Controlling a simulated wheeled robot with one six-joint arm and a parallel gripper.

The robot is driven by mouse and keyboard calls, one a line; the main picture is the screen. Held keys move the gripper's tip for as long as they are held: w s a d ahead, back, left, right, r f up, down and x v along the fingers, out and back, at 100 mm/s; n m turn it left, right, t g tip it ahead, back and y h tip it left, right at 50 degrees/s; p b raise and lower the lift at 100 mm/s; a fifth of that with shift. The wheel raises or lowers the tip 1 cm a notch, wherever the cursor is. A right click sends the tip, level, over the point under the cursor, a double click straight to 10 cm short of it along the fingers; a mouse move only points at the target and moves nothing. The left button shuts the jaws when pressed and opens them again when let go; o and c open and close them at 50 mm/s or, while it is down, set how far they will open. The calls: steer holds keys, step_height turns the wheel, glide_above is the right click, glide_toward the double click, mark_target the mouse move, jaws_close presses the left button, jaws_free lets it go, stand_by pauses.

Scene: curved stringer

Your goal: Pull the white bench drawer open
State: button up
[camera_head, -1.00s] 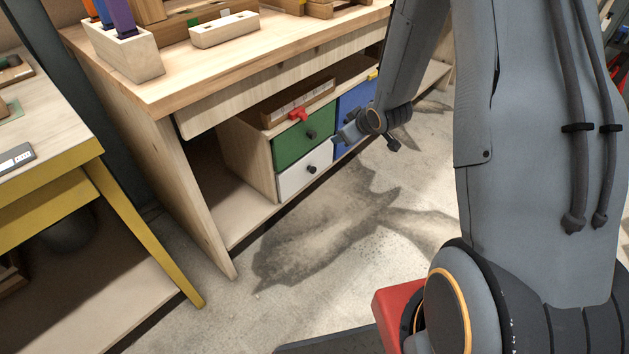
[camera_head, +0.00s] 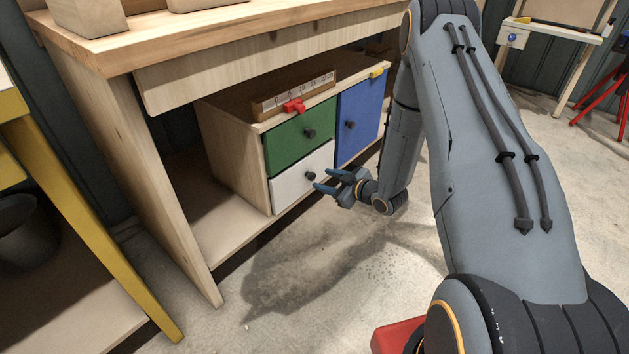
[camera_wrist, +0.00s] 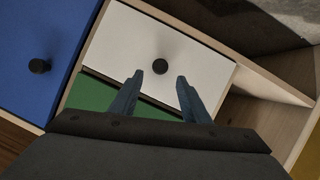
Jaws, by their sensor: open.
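The white drawer (camera_head: 289,184) is shut, low in a small cabinet under the workbench, below a green drawer (camera_head: 298,140). Its round black knob (camera_head: 311,175) stands out from its front. In the wrist view the white drawer (camera_wrist: 128,50) shows with its knob (camera_wrist: 160,67) between and beyond the fingertips. My gripper (camera_head: 323,180) is open and empty in front of the white drawer, close to the knob. In the wrist view both fingers of my gripper (camera_wrist: 160,82) point toward the knob. I cannot tell whether they touch it.
A blue door (camera_head: 358,120) with a black knob stands right of the drawers. A wooden ruler block (camera_head: 293,95) with a red clip lies on the cabinet. The bench's side panel (camera_head: 125,165) stands at left. The concrete floor (camera_head: 330,290) in front is clear.

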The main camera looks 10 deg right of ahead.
mark_target(313, 176)
steer(key=b+x, duration=0.2)
steer(key=x, duration=0.4)
steer(key=shift+w+a, duration=0.1)
steer(key=shift+w, duration=0.05)
jaws_close()
